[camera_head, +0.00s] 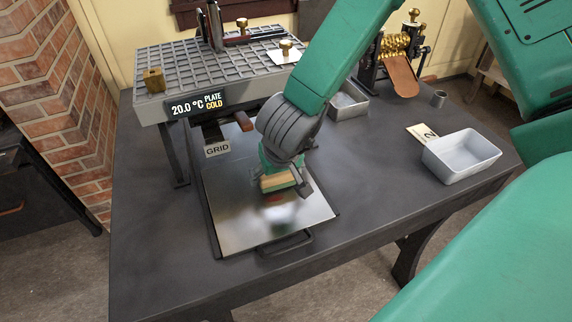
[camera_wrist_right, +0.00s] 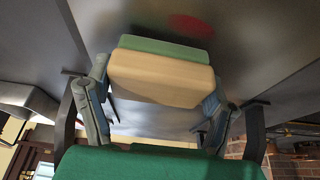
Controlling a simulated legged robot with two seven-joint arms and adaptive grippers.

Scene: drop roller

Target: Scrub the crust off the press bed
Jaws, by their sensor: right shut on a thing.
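My right gripper (camera_head: 287,182) is shut on a scrubbing block (camera_head: 278,182), tan with a green layer. The block also shows between the fingers in the right wrist view (camera_wrist_right: 160,78). It is low over the shiny metal plate of the press bed (camera_head: 235,220); I cannot tell whether it touches. A reddish patch (camera_wrist_right: 190,26), perhaps the crust, shows on the plate beyond the block in the right wrist view. In the head view the gripper and block partly cover that area. My left gripper is not in view.
A grey grid-topped stand (camera_head: 210,68) with a display reading 20.0 °C PLATE COLD rises behind the plate. A white tray (camera_head: 461,157) and a brass roller machine (camera_head: 396,45) stand right. The front table is clear.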

